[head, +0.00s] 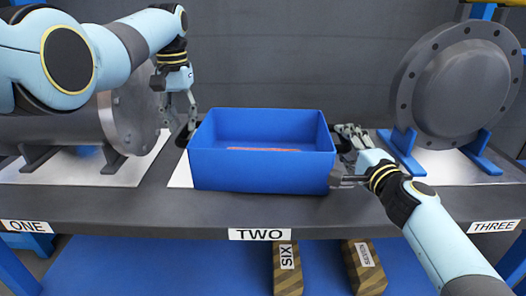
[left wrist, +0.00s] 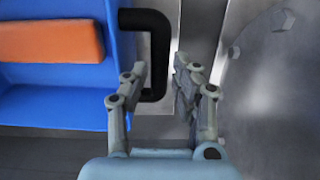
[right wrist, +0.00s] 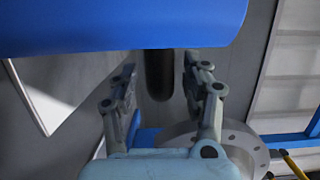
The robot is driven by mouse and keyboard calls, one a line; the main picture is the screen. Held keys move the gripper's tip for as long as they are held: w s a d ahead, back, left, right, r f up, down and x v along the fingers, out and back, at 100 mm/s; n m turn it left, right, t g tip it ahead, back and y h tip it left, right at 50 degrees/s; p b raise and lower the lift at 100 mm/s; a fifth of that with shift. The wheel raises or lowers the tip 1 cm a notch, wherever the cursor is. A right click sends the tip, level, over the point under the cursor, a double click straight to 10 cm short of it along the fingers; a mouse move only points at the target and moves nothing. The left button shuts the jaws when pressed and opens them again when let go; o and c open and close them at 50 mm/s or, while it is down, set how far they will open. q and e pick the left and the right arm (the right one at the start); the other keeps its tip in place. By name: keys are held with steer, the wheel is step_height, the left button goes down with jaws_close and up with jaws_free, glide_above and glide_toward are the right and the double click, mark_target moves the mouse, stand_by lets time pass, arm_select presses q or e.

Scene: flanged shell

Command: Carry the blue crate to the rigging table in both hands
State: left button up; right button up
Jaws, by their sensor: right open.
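The blue crate (head: 262,171) stands upright on the grey bench at the sign TWO. An orange block (left wrist: 50,42) lies inside it, and only a sliver shows in the head view. My left gripper (head: 178,120) is at the crate's left end. In the left wrist view its fingers stand apart, with the black handle (left wrist: 160,45) in line with the gap. My right gripper (head: 343,157) is open at the right end. In the right wrist view the other dark handle (right wrist: 158,75) shows between its fingers. I cannot tell which surface is the rigging table.
A flanged grey shell (head: 135,105) lies behind my left arm. A round flanged cover (head: 455,85) stands on blue supports at the right. Signs ONE (head: 24,226) and THREE (head: 494,226) mark the bench edge (head: 130,222). Striped blocks (head: 287,270) sit below.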

mark_target(184, 130)
arm_select(q)
steer(key=shift+f, duration=1.55)
arm_select(e)
steer(key=shift+x, duration=1.6)
arm_select(q)
jaws_close()
arm_select(e)
steer(key=c, duration=0.6)
jaws_close()
steer(key=shift+s, duration=0.1)
arm_select(q)
steer(key=shift+r, duration=0.1)
arm_select(e)
steer(key=shift+r, duration=0.1)
